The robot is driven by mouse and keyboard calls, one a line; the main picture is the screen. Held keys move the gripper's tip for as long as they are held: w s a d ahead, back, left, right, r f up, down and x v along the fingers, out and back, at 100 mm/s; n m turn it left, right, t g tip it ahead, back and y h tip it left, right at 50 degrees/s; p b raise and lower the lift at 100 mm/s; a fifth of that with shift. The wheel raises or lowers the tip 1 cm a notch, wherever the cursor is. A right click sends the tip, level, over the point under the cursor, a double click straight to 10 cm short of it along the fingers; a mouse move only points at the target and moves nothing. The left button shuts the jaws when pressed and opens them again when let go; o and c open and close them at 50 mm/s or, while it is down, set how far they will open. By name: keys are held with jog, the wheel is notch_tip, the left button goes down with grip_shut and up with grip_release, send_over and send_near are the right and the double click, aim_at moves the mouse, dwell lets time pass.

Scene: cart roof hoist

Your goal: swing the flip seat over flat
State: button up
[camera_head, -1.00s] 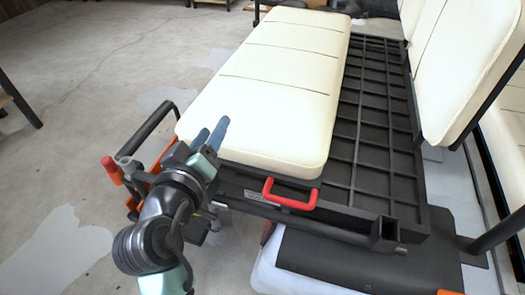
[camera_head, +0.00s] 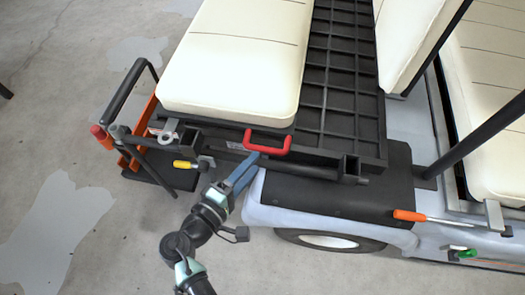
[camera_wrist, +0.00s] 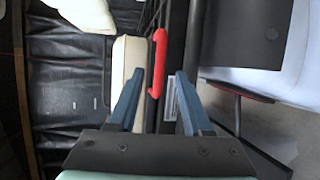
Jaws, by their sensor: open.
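The flip seat (camera_head: 236,60) is a cream cushion lying on the left part of a black gridded deck at the cart's rear. A red handle (camera_head: 267,143) sticks out from its near edge. My gripper (camera_head: 246,172) is just below and left of the red handle, apart from it, with its blue fingers pointing up toward it. In the wrist view the gripper (camera_wrist: 155,100) is open and empty. The red handle (camera_wrist: 157,62) shows there beyond and between the fingertips, with the cream cushion (camera_wrist: 128,60) to its left.
The bare black grid deck (camera_head: 345,75) lies right of the cushion. A cream backrest (camera_head: 410,35) stands farther right. A black rail (camera_head: 130,92), an orange frame and a yellow-handled lever (camera_head: 184,164) are left of my gripper. An orange-handled lever (camera_head: 408,215) is right. Open floor lies left.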

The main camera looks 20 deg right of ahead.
aim_at(262, 161)
jog(key=x, duration=0.5)
jog(key=shift+w+d, duration=0.1)
jog(key=shift+d, duration=0.05)
grip_shut()
dwell(1.3)
